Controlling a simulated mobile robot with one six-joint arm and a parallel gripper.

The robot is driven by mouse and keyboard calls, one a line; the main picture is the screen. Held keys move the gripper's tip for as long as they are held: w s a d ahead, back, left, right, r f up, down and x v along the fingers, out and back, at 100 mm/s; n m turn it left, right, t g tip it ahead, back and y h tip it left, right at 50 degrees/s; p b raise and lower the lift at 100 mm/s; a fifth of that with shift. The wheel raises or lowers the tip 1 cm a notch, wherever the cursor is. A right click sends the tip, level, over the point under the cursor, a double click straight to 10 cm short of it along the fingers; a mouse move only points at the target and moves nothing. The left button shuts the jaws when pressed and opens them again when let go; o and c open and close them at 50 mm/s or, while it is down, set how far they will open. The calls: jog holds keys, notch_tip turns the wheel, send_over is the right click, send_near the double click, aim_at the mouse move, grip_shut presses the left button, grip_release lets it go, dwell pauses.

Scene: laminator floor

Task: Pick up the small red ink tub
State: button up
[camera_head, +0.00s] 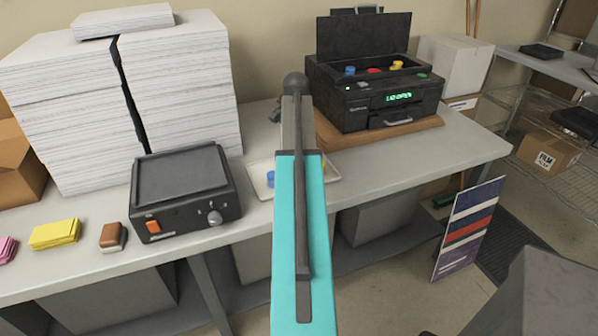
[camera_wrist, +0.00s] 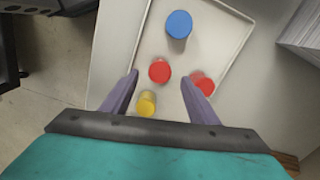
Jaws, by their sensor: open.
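In the wrist view, a round red ink tub (camera_wrist: 160,71) sits on a pale tray, between and just beyond my gripper's fingertips. A second red tub (camera_wrist: 205,79) is at the right finger, partly hidden by it; I cannot tell whether they touch. Which red tub is smaller is unclear. My gripper (camera_wrist: 160,79) is open, with nothing held. A yellow tub (camera_wrist: 146,103) is near the left finger, and a blue tub (camera_wrist: 179,24) stands farther up the tray (camera_wrist: 222,47). In the head view my arm hides most of the tray (camera_head: 259,190) and the gripper.
A black machine with a raised lid (camera_head: 363,36) stands behind, right of the tray, with red, blue and yellow pieces in its open top. A black box with a knob (camera_head: 180,192) and tall paper stacks (camera_head: 181,85) stand left. Bench (camera_head: 460,140) is clear at right.

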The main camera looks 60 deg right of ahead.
jog(key=shift+f+p, duration=0.55)
jog(key=shift+f, duration=1.25)
jog(key=c, duration=1.1)
jog(key=shift+r, duration=0.1)
jog(key=shift+r+b, duration=0.75)
jog(key=shift+r, duration=0.65)
jog(key=shift+s+r, duration=0.25)
jog(key=s+b, duration=0.1)
jog(key=s, duration=0.4)
jog(key=s+d+r+b, duration=0.1)
jog(key=s, duration=0.4)
jog(key=s+b, duration=0.2)
jog(key=s, duration=0.3)
jog(key=shift+s+d+r, duration=0.15)
jog(key=shift+s+r, duration=0.15)
